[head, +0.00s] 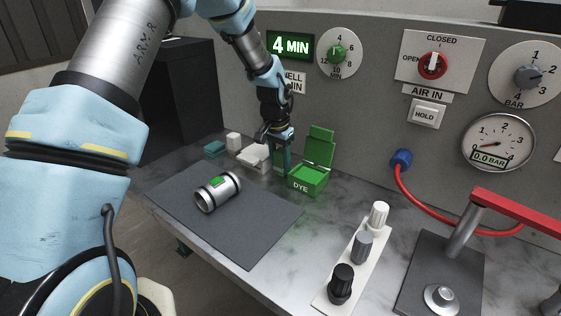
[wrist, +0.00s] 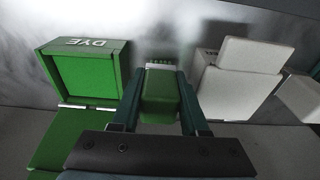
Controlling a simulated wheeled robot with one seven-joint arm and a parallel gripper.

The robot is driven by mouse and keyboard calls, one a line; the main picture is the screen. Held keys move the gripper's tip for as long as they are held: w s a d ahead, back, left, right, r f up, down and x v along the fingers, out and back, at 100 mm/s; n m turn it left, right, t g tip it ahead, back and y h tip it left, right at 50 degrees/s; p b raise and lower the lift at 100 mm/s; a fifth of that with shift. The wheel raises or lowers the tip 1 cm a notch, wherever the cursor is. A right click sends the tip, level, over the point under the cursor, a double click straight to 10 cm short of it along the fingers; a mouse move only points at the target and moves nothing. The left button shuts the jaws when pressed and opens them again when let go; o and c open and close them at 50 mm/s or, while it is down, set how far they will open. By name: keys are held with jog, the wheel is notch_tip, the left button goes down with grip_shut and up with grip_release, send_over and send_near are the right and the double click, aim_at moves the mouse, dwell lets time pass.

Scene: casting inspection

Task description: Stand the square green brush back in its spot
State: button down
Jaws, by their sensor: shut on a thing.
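The square green brush is between the two fingers of my gripper (head: 279,150), which is shut on it. In the head view the brush is mostly hidden by the fingers. It is held roughly upright, low over the bench, between the green DYE box and a white box. I cannot tell whether it touches the bench. No marked spot for it is clearly visible.
The open green DYE box (head: 308,181) stands just right of the gripper, lid up. A white box (head: 256,157) is close on the left. A metal cylinder (head: 205,198) with a green patch lies on the grey mat (head: 245,235). The panel (head: 365,110) rises behind.

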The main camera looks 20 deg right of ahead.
jog(key=shift+f, duration=0.15)
jog(key=shift+c, duration=2.1)
grip_release()
notch_tip(320, 180, up, 11)
jog(key=a+p, duration=0.1)
jog(key=p, duration=0.6)
jog(key=s+a+r+n, duration=0.1)
jog(key=a+r+n, duration=0.2)
jog(key=a, duration=0.7)
jog(key=a+r+n, duration=0.2)
jog(key=a+r, duration=0.1)
jog(key=a, duration=0.8)
jog(key=s+a+n+b, duration=0.1)
jog(key=s+a+n, duration=0.2)
jog(key=s+a, duration=0.2)
jog(key=s+a+n+t+y+b, duration=0.1)
jog(key=s+a+n, duration=0.2)
jog(key=a, duration=0.7)
jog(key=shift+s, duration=1)
